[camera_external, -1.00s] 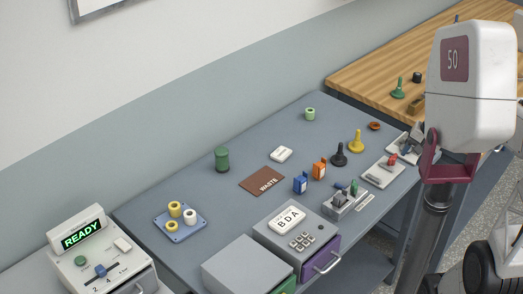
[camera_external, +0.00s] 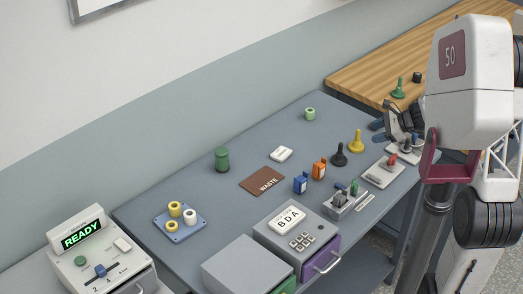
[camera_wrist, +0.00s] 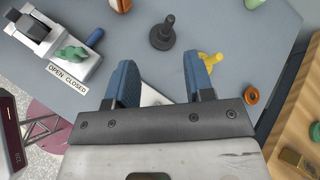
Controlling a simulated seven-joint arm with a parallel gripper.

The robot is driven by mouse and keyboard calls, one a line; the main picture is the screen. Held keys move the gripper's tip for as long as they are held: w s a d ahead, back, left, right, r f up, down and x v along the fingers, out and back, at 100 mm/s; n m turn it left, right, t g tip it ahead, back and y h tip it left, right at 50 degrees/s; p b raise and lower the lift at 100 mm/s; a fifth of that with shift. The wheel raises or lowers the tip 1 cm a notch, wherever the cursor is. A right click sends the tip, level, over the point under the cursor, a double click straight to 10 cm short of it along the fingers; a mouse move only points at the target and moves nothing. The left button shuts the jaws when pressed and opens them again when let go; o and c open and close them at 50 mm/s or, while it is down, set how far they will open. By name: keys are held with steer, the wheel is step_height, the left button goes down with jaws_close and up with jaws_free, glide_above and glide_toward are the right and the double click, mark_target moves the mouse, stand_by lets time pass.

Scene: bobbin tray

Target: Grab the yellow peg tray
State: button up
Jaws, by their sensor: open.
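No tray that is itself yellow shows. A blue-grey tray (camera_external: 178,236) lies at the left end of the grey table, holding yellow bobbins (camera_external: 174,209) and a white bobbin (camera_external: 190,216). A yellow pawn-shaped peg (camera_external: 357,141) stands at the right part of the table; in the wrist view the yellow peg (camera_wrist: 214,60) is partly hidden by the right finger. My gripper (camera_external: 377,131) is open and empty above the table's right end, far from the tray. Its blue fingers show in the wrist view (camera_wrist: 160,80) with nothing gripped.
A black peg (camera_external: 339,155) stands near the yellow one. Blue (camera_external: 300,184) and orange (camera_external: 319,168) boxes, a brown waste mat (camera_external: 262,181) and a green jar (camera_external: 222,159) lie between gripper and tray. Lever fixtures (camera_external: 345,200) and a keypad box (camera_external: 290,235) line the front.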

mark_target(352, 145)
steer(key=w+f+m+t, duration=0.1)
steer(key=w+f+m, duration=0.1)
steer(key=w+f, duration=0.1)
steer(key=w+d+f+m+t, duration=0.1)
steer(key=w+f+m, duration=0.1)
steer(key=w, duration=0.2)
steer(key=w+f+m+t+y, duration=0.1)
steer(key=w+f+m, duration=0.2)
steer(key=w, duration=0.1)
steer(key=shift+d+f+t, duration=0.3)
steer(key=shift+f, duration=0.05)
steer(key=shift+a, duration=0.15)
steer(key=shift+x, duration=1.2)
steer(key=shift+f, duration=0.1)
steer(key=shift+x, duration=2.55)
steer(key=shift+s+f, duration=0.1)
steer(key=shift+f, duration=0.05)
jaws_close()
